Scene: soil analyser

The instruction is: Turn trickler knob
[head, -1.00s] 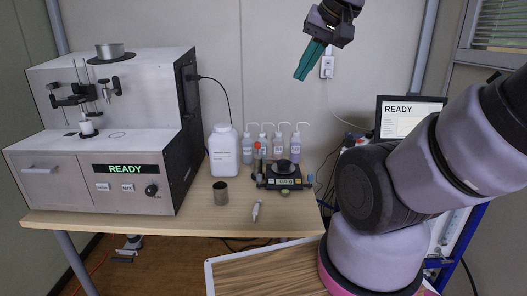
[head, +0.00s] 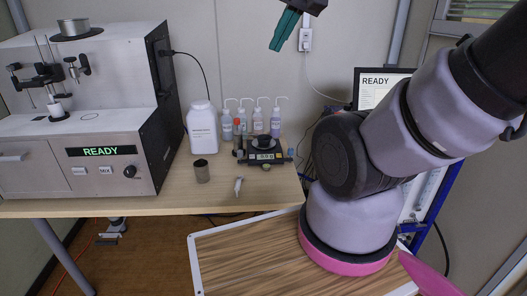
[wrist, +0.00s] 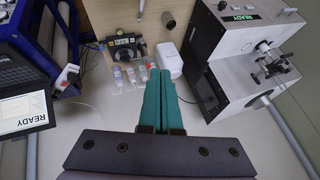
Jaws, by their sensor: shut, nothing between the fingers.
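A small balance (head: 264,157) with a black round top stands on the table. Beside its left edge is a thin upright part with a red top (head: 238,129), and a small blue part (head: 291,152) sits at its right. I cannot tell which part is the trickler knob. The balance also shows in the wrist view (wrist: 124,48), upside down. The large analyser (head: 92,130) has a black knob (head: 129,171) on its front. My gripper (head: 276,46) has teal fingers, shut and empty, high above the table and apart from everything. They also show in the wrist view (wrist: 160,76).
A white jar (head: 203,130), several wash bottles (head: 259,122), a metal cup (head: 201,171) and a small white tube (head: 239,186) stand or lie on the table (head: 270,190). A screen reading READY (head: 375,88) is behind my arm. The table's front is mostly clear.

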